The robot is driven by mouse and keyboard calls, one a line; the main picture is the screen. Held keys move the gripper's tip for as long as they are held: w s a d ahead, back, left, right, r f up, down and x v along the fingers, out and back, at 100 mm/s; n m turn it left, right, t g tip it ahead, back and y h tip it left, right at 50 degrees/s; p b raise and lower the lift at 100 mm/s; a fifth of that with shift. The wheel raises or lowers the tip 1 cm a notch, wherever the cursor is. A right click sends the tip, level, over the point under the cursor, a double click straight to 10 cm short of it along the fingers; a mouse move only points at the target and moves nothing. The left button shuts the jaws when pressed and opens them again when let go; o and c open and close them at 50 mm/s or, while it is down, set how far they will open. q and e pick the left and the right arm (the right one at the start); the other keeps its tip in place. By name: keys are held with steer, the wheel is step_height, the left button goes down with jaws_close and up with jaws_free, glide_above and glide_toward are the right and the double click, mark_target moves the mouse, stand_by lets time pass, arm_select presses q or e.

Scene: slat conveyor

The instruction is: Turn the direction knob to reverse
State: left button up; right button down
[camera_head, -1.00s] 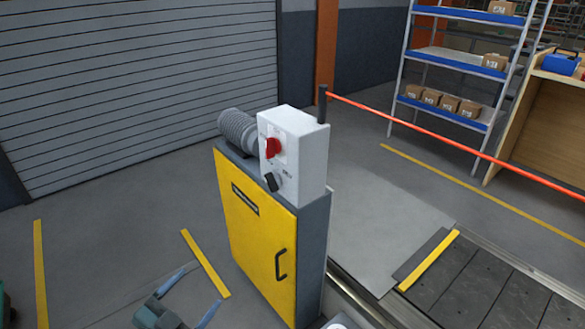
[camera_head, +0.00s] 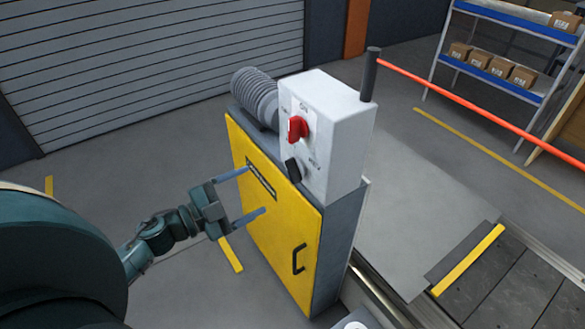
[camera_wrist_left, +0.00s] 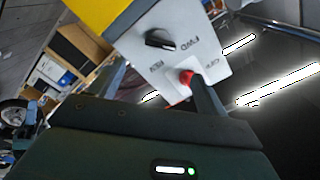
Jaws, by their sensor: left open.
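The control box (camera_head: 338,130) is a white box on top of a yellow-doored cabinet. On its front are a red switch (camera_head: 297,128) and, below it, a black knob (camera_head: 292,169), which I take for the direction knob. The knob (camera_wrist_left: 160,40) also shows in the left wrist view with small lettering beside it; its setting is hard to tell. The red switch (camera_wrist_left: 187,77) is partly behind a finger there. My left gripper (camera_head: 256,190) is open and empty, in front of the yellow door, left of and below the knob, apart from it. My right gripper is out of view.
The yellow cabinet door (camera_head: 270,215) has a black handle (camera_head: 299,258). Floor left of the cabinet is clear.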

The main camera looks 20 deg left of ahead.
mark_target(289, 174)
arm_select(q)
steer(key=p+x, duration=0.1)
steer(key=x, duration=1)
steer(key=shift+w, duration=0.2)
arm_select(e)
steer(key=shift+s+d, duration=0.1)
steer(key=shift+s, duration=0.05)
arm_select(q)
steer(key=shift+c, duration=0.2)
steer(key=c, duration=0.9)
steer(key=shift+c, duration=0.2)
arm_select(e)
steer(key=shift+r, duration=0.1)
